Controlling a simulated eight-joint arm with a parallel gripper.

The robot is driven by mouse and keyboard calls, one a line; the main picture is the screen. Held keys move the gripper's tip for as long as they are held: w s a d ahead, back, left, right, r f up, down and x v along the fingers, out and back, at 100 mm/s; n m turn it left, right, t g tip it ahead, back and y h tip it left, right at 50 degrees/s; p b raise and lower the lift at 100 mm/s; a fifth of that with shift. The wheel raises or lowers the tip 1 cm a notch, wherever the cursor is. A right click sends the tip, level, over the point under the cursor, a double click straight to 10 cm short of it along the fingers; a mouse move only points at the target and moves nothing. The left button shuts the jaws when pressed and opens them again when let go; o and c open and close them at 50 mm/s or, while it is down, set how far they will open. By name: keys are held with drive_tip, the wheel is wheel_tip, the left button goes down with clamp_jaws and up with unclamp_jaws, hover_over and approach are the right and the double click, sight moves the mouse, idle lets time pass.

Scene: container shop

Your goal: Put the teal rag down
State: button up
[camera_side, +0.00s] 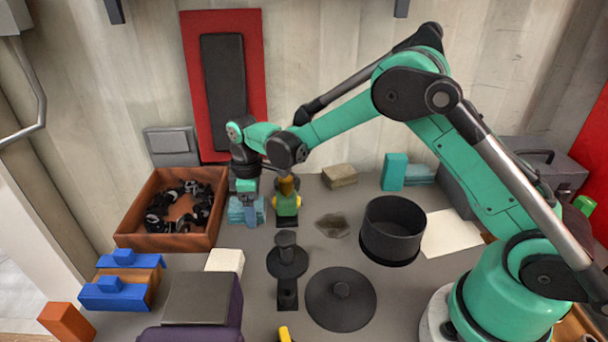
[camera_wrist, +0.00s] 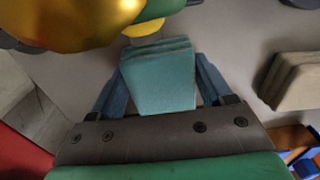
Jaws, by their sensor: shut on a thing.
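The teal rag (camera_wrist: 160,80) is a folded, layered block in the wrist view. It sits between the two blue fingers of my gripper (camera_wrist: 160,72), which is shut on it. In the side view my gripper (camera_side: 249,215) points down just right of the brown crate, and the rag (camera_side: 235,211) shows partly behind its fingers. The rag is low, close to the grey table; I cannot tell whether it touches it. A gold, green and yellow object (camera_side: 287,200) stands close beside the gripper and fills the upper left of the wrist view (camera_wrist: 70,18).
The brown crate (camera_side: 128,240) holds dark parts. A black pot (camera_side: 392,230), a black lid (camera_side: 341,300), a dark stand (camera_side: 287,262) and a brown rag (camera_side: 333,226) lie to the right and front. More teal folded pieces (camera_side: 395,172) and a tan block (camera_side: 340,175) are at the back.

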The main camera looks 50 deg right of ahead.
drive_tip(key=shift+f, duration=0.1)
drive_tip(key=o, duration=1.3)
wheel_tip(320, 180, up, 12)
drive_tip(key=s+d+r+m+t, duration=0.2)
drive_tip(key=s+m+t, duration=0.5)
drive_tip(key=s, duration=0.9)
drive_tip(key=shift+d+m, duration=0.55)
drive_tip(key=shift+m, duration=0.45)
